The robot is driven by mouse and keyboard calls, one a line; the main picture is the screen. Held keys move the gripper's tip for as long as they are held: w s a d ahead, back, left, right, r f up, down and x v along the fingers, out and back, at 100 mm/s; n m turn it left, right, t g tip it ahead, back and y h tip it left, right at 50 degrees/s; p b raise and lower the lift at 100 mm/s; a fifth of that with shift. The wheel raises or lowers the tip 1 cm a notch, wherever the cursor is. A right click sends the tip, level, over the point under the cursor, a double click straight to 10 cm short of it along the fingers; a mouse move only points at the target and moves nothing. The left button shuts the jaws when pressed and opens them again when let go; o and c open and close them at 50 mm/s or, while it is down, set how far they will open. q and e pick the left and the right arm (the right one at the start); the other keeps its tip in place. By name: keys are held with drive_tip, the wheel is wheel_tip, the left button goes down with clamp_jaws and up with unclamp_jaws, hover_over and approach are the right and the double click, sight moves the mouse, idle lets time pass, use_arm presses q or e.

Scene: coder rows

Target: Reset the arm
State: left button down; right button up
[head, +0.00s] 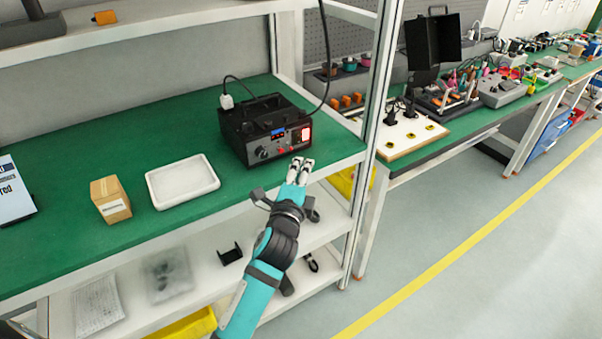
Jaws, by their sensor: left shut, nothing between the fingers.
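My left gripper (301,164) is shut and empty, at the end of my teal and black arm. In the head view it shows at the front edge of the green bench top (130,150), just in front of a black device (262,128) with a lit red switch. I cannot tell whether the fingertips touch the device. My right gripper is not in view.
A white tray (182,182) and a cardboard box (110,200) stand left of the device. Below is a white shelf (205,280) with small items. A metal post (377,110) rises on the right. The floor (480,260) at right is clear.

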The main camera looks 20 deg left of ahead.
use_arm(q)
drive_tip(key=shift+s+d, duration=0.15)
drive_tip(key=shift+s, duration=0.75)
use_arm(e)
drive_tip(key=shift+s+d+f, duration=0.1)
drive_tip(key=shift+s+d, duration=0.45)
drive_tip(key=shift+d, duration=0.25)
use_arm(q)
wheel_tip(320, 180, down, 20)
drive_tip(key=s+d+n+g+h, duration=0.2)
drive_tip(key=g, duration=0.2)
drive_tip(key=s+f+n+g, duration=0.25)
drive_tip(key=s+f, duration=0.35)
drive_tip(key=f, duration=0.5)
drive_tip(key=s+f+n+g, duration=0.25)
drive_tip(key=s+f, duration=0.35)
drive_tip(key=f, duration=0.5)
drive_tip(key=s+a+f+n+g, duration=0.2)
drive_tip(key=s+f, duration=0.4)
drive_tip(key=s, duration=0.6)
drive_tip(key=s+a+f+n+g, duration=0.1)
drive_tip(key=s+f+n+g, duration=0.2)
drive_tip(key=s+f, duration=0.4)
drive_tip(key=s+a+f+n+g, duration=0.2)
drive_tip(key=s+f, duration=0.4)
drive_tip(key=s, duration=1.1)
drive_tip(key=shift+s+a+f+n+g, duration=0.35)
drive_tip(key=shift+n+g, duration=0.15)
drive_tip(key=shift+g, duration=0.3)
